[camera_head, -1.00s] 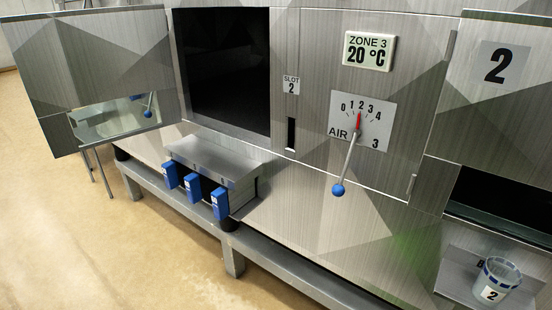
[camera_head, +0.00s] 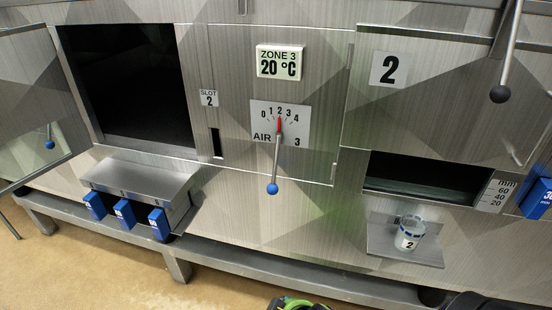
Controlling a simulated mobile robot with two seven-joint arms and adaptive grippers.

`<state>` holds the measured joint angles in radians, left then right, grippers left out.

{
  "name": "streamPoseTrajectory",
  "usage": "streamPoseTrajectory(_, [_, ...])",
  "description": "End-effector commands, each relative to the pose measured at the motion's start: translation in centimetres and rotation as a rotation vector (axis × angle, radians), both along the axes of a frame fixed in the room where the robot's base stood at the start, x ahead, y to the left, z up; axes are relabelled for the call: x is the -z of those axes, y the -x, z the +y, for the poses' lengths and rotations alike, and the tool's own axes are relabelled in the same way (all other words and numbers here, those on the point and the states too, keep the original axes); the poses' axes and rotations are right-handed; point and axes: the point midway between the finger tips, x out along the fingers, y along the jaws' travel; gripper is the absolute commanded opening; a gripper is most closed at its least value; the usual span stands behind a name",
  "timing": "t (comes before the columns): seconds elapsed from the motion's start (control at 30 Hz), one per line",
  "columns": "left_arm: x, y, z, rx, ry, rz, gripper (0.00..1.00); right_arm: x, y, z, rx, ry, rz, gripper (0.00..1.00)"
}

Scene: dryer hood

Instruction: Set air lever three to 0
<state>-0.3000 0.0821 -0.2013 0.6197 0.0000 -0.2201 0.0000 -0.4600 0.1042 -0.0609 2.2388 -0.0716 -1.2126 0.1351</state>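Air lever three (camera_head: 276,160) is a thin metal rod with a blue ball at its lower end. It hangs almost straight down from its pivot, tilted slightly left. Its dial plate (camera_head: 262,117) reads AIR and 3, with a scale from 0 at left to 4 at right. The red pointer (camera_head: 280,125) points up at about 2. Neither gripper's fingertips show. Dark and green parts, seemingly of my own body, show at the bottom edge, well below the lever.
A ZONE 3 display (camera_head: 280,61) reads 20 °C above the dial. A black opening (camera_head: 123,85) and a box with blue handles (camera_head: 138,181) are at left. A shelf (camera_head: 380,248) with a cup (camera_head: 410,232) and a black-ball lever (camera_head: 500,93) are at right. Space before the dial looks clear.

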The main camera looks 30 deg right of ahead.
Motion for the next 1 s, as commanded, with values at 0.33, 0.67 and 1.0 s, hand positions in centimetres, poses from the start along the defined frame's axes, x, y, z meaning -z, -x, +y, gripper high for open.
streamPoseTrajectory(0.33, [-0.9, 0.0, 0.2, -0.003, -0.003, -0.001, 0.92, -19.1, -13.8, -9.2, 0.325, -0.061, -0.810, 0.42])
streamPoseTrajectory(0.67, [-1.3, 0.0, 0.0, -0.004, 0.000, -0.001, 0.92, -24.5, -16.8, -11.5, 0.352, -0.100, -1.043, 0.42])
streamPoseTrajectory(1.0, [-2.2, 0.0, -0.3, -0.002, 0.004, 0.000, 0.92, -24.5, -21.5, -13.0, 0.351, -0.098, -1.040, 0.42])
